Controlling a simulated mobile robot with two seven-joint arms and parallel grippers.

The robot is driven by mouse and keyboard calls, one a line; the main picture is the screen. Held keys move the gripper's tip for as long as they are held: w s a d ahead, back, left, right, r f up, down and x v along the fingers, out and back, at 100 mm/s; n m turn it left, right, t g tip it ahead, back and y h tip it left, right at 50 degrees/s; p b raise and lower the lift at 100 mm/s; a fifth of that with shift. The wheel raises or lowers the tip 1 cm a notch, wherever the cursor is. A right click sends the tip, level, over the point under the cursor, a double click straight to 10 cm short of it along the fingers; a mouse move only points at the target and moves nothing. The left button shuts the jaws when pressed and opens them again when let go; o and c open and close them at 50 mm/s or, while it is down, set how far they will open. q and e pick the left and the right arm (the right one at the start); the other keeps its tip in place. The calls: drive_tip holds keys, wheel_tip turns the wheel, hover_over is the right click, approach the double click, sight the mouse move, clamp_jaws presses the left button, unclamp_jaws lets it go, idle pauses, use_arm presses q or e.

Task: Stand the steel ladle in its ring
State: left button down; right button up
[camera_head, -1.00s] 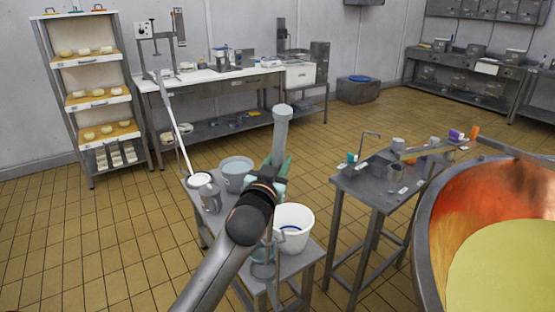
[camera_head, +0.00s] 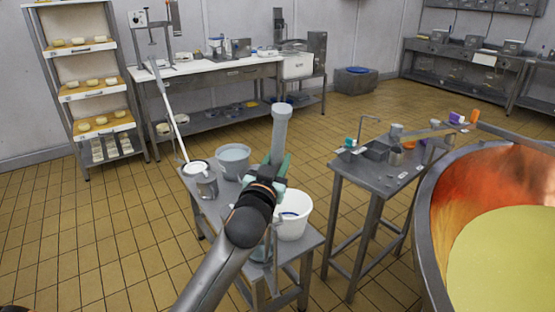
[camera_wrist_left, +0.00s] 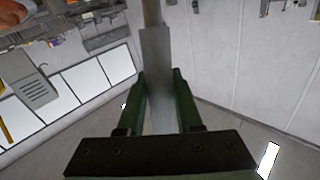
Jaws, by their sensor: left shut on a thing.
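My left gripper (camera_head: 268,180) comes in from the lower centre of the head view, with green fingers shut on a long grey piece. I take this to be the steel ladle (camera_head: 281,125); it stands nearly upright above the fingers with a wider, rounded top end. In the left wrist view the green fingers (camera_wrist_left: 160,105) press both sides of the flat grey shaft (camera_wrist_left: 158,70), which runs up out of the picture. The lower part of the held piece is hidden behind my gripper and arm. I cannot make out the ring clearly. My right gripper is not in view.
A small steel table (camera_head: 207,208) below my arm carries a grey bowl (camera_head: 233,160), a steel can (camera_head: 206,185) and a white bucket (camera_head: 294,214). Another steel table (camera_head: 345,168) at right holds small vessels and a bent rod. A copper vat (camera_head: 470,185) stands far right.

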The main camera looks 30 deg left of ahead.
use_arm(q)
drive_tip(key=shift+p, duration=0.35)
idle(0.4)
drive_tip(key=c, duration=0.5)
unclamp_jaws()
drive_tip(key=shift+f, duration=0.1)
drive_tip(key=shift+s+d, duration=0.15)
drive_tip(key=shift+s, duration=0.3)
drive_tip(key=b+v, duration=0.1)
drive_tip(key=v, duration=1)
drive_tip(key=shift+s, duration=0.3)
